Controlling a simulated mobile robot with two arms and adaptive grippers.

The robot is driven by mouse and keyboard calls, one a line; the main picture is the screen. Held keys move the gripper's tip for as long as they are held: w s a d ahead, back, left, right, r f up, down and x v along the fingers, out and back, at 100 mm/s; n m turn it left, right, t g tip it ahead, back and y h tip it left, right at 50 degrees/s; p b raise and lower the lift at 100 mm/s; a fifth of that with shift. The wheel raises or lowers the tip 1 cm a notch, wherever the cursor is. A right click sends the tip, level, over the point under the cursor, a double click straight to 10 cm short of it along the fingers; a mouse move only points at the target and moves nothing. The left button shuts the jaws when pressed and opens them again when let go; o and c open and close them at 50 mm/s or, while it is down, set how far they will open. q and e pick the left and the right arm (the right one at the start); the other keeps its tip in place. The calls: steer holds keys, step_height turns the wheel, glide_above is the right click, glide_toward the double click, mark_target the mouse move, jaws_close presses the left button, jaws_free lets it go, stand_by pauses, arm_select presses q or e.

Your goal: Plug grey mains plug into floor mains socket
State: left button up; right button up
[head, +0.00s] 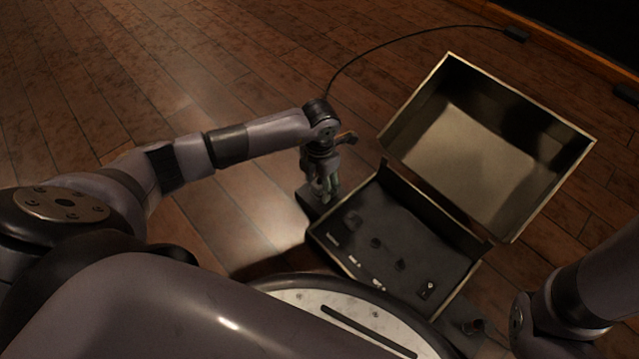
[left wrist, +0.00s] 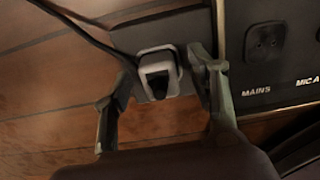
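The grey mains plug (left wrist: 158,72) shows between the fingers of my left gripper in the left wrist view, with a dark opening or shadow at its near end. My left gripper (left wrist: 163,78) is open around it, with a gap visible on each side. The plug is at a dark block (left wrist: 190,28), seemingly the floor mains socket; I cannot tell how far in it sits. In the head view my left gripper (head: 322,185) points down beside the case, over the dark block (head: 311,199). The plug is hidden there.
An open case (head: 331,248) stands just right of my left gripper, its lid (head: 585,150) raised. Its panel has a socket marked MAINS (left wrist: 264,43). A dark cable (head: 400,40) runs to a black piece (head: 516,34) by the wall. Floor at left is clear.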

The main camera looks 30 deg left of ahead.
mark_target(320, 183)
arm_select(q)
jaws_close()
stand_by(0.5)
steer(key=shift+r+p, duration=2.8)
steer(key=shift+r, duration=0.25)
